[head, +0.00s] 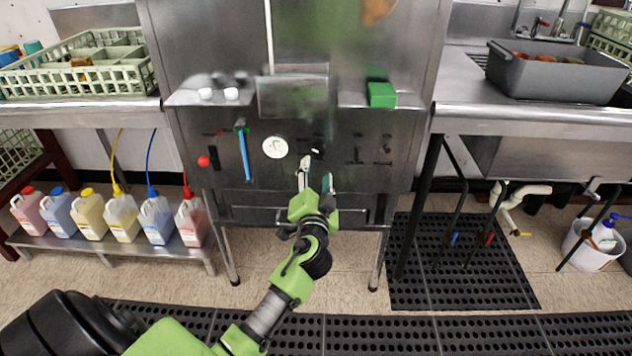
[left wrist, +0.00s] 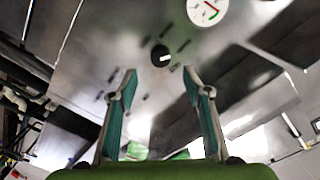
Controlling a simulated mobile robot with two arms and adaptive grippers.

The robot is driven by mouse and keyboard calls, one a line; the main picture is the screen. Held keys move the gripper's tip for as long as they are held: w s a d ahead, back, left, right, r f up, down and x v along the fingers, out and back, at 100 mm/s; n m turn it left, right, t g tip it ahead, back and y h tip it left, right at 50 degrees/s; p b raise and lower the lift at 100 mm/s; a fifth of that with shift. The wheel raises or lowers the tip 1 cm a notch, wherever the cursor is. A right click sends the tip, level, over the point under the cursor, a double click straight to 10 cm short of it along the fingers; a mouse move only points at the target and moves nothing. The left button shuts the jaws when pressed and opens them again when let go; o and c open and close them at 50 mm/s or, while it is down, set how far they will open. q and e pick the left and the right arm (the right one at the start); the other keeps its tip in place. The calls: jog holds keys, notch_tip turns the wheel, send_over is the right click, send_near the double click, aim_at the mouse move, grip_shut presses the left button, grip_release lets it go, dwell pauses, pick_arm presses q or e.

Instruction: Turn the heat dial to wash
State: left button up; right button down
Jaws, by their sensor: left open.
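The heat dial is a small black knob with a white mark on the steel front panel of the dish machine, partly hidden behind my gripper in the head view (head: 316,151). In the left wrist view the dial (left wrist: 160,56) shows whole, just beyond and between my fingertips, with dark marks around it too blurred to read. My left gripper (head: 317,172) is open and empty, its fingers pointing at the panel. In the left wrist view its two teal-padded fingers (left wrist: 160,82) are spread apart, with no contact with the dial visible. My right gripper is out of view.
A round white gauge (head: 275,147) sits left of the dial, then a blue handle (head: 244,155) and a red knob (head: 204,161). A green block (head: 381,94) is on the right ledge. Jugs (head: 123,218) stand lower left. A grey tub (head: 560,72) is on the right counter.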

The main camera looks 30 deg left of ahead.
pick_arm(q)
jog(key=shift+v, duration=1.8)
